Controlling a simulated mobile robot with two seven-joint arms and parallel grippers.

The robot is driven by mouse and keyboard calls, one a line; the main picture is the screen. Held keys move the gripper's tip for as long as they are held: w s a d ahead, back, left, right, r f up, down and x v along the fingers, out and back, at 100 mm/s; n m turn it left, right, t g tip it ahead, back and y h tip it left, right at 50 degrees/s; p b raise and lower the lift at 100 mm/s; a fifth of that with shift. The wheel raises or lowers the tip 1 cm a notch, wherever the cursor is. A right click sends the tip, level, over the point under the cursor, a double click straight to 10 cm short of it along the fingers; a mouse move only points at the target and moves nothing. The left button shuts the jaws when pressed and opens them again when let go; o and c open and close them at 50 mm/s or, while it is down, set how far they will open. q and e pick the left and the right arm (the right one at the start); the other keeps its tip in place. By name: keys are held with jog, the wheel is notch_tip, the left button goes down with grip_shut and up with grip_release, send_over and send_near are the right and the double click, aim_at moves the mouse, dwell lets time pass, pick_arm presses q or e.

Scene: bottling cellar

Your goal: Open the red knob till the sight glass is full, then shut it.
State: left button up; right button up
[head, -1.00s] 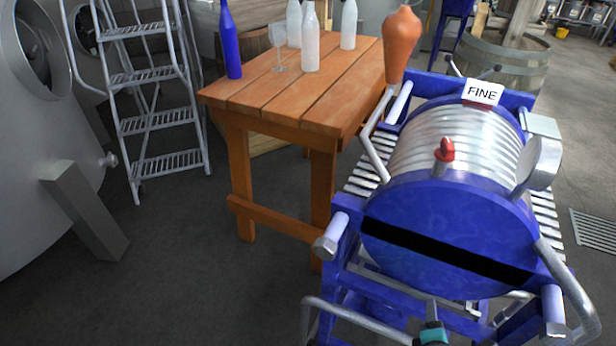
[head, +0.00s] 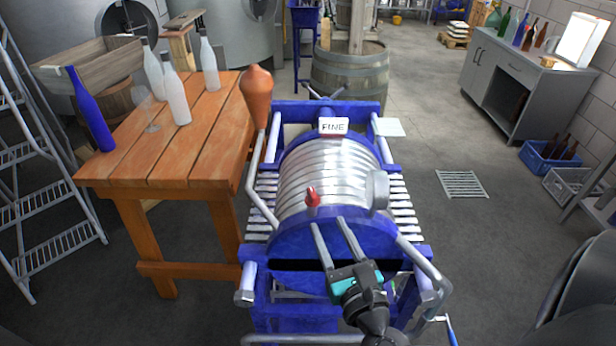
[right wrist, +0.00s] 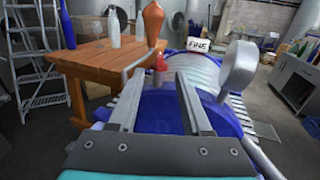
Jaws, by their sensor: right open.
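The red knob (head: 312,197) stands upright on top of the ribbed metal drum (head: 335,175), near its blue front end plate (head: 290,240). In the right wrist view the knob (right wrist: 161,64) shows just beyond and between the fingertips. My right gripper (head: 329,221) is open and empty, its two fingers reaching over the blue plate just short of the knob. It also shows in the right wrist view (right wrist: 156,77). I cannot make out a sight glass or its level. My left gripper is not in view.
A round grey gauge-like disc (head: 378,190) stands right of the knob. A "FINE" sign (head: 333,126) is behind the drum. An orange vase-shaped piece (head: 256,95) rises at the left. The wooden table (head: 170,160) holds bottles and a glass. The floor at right is fairly open.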

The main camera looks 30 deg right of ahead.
aim_at(312, 197)
jog(key=p+x, duration=0.1)
jog(key=x, duration=1.3)
jog(key=shift+w+p, duration=0.1)
jog(key=shift+p, duration=0.2)
jog(key=shift+c, duration=0.4)
grip_shut()
